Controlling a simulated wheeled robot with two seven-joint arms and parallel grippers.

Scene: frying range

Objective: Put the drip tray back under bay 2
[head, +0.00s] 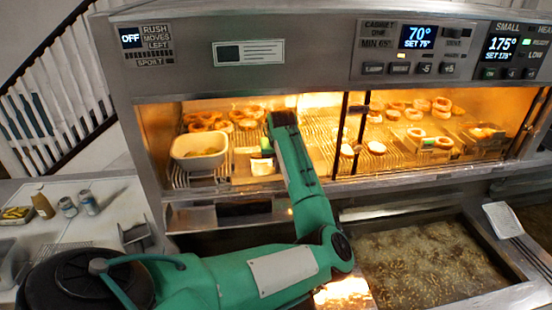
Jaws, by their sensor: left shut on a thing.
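My green left arm comes in from the left, bends at the front and reaches up to the lit cabinet. Its dark end (283,118) is in front of the cabinet opening. My left gripper's fingers are not clear. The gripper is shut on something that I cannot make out. A metal ledge with a dark, shallow tray-like front (244,208) runs below the cabinet, partly behind my forearm. I cannot tell whether it is the drip tray. I see no bay numbers that I can read. My right gripper is not in view.
The cabinet holds a cream tub (200,150), a small white container (262,167) and several rings on wire racks. A fryer vat of oil (425,262) lies at the lower right. Bottles and jars stand on the left counter (110,215). Stair railings are behind.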

